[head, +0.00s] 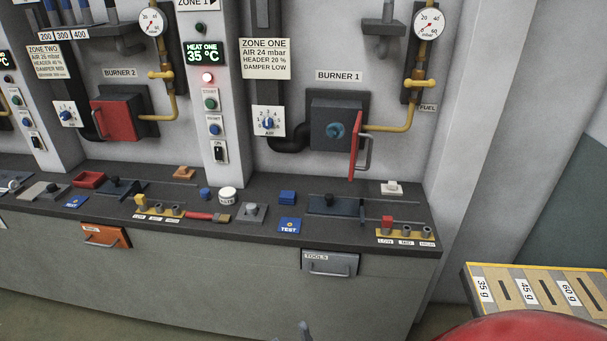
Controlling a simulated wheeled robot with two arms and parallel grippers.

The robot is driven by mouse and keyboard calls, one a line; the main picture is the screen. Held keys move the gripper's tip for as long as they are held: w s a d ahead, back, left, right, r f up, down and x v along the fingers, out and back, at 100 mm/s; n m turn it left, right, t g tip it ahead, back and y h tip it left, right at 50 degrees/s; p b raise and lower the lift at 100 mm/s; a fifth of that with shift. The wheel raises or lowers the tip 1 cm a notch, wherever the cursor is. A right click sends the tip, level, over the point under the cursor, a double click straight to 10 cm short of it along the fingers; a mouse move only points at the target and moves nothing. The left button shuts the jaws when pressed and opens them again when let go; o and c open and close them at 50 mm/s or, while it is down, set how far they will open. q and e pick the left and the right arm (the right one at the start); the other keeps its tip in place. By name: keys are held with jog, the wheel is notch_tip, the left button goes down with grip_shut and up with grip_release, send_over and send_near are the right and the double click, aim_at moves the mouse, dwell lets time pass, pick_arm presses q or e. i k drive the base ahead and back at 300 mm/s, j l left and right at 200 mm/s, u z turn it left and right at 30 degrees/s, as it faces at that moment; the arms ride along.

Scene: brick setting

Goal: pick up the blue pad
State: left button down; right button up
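A small blue block-like pad (288,197) lies on the dark counter, below the Burner 1 air dial and left of a dark blue flat plate. A flat blue card marked TEST (289,225) lies just in front of it, nearer the counter's front edge. Nothing covers the pad, and nothing is touching it from above. Neither of my grippers can be made out clearly. A small grey tip (305,330) shows at the bottom edge of the head view, well below the counter; I cannot tell what it belongs to.
Right of the pad are a dark blue plate with a knob (335,205), a white switch block (391,188) and a yellow selector strip (405,236). To the left are a white round pot (227,195) and a red-handled brush (208,217). Burner 1's red door (355,146) stands open above.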

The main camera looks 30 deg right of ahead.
aim_at(286, 197)
jog(key=i+l, duration=0.15)
jog(key=l, duration=0.2)
jog(key=i+l, duration=0.15)
jog(key=l, duration=0.15)
jog(key=i+l+u, duration=0.1)
jog(key=l, duration=0.25)
jog(key=i+l, duration=0.2)
jog(key=l, duration=0.15)
